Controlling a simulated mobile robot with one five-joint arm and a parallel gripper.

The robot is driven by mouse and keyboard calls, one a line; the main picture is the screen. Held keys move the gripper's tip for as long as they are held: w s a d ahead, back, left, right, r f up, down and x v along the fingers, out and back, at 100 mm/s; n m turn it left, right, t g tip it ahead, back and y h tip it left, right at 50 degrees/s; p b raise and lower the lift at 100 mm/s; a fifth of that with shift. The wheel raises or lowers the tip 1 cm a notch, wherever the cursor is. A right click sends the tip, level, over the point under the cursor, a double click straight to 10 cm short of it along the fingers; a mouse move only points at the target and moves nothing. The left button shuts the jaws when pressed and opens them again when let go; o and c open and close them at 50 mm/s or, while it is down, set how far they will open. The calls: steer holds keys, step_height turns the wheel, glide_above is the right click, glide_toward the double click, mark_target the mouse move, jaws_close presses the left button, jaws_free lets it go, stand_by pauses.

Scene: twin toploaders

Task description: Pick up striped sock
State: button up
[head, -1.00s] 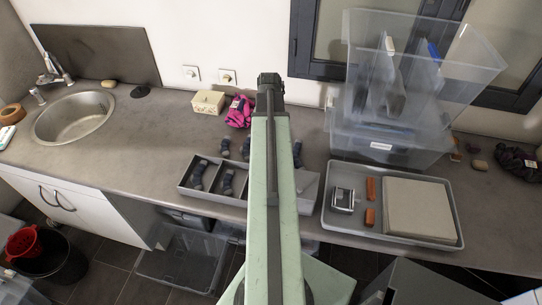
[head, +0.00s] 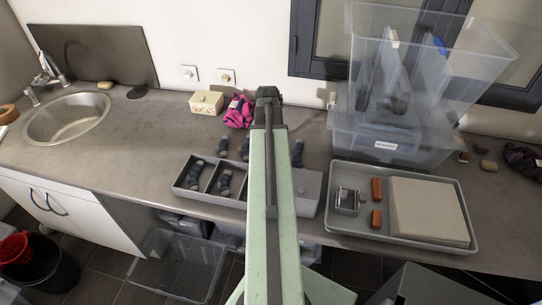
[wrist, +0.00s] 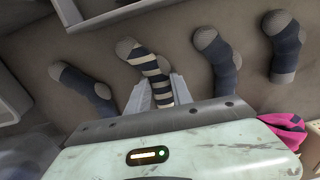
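The striped sock (wrist: 150,68), cream and dark navy with a grey end, lies on the grey counter in the wrist view. My gripper (wrist: 160,82) has its two pale fingers apart, one on each side of the sock's lower part. Whether they touch the sock cannot be told. In the head view, my arm's far end (head: 268,95) is over the counter, and I cannot see the striped sock there.
Dark socks with grey ends lie close by on both sides, one left (wrist: 84,88) and two right (wrist: 218,58) (wrist: 284,45). A pink and dark cloth (head: 238,112) and a cream box (head: 206,102) stand behind. A divided grey tray (head: 208,200) holds more socks.

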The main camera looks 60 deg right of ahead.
jaws_close()
step_height(320, 180, up, 10)
steer(key=p, duration=1)
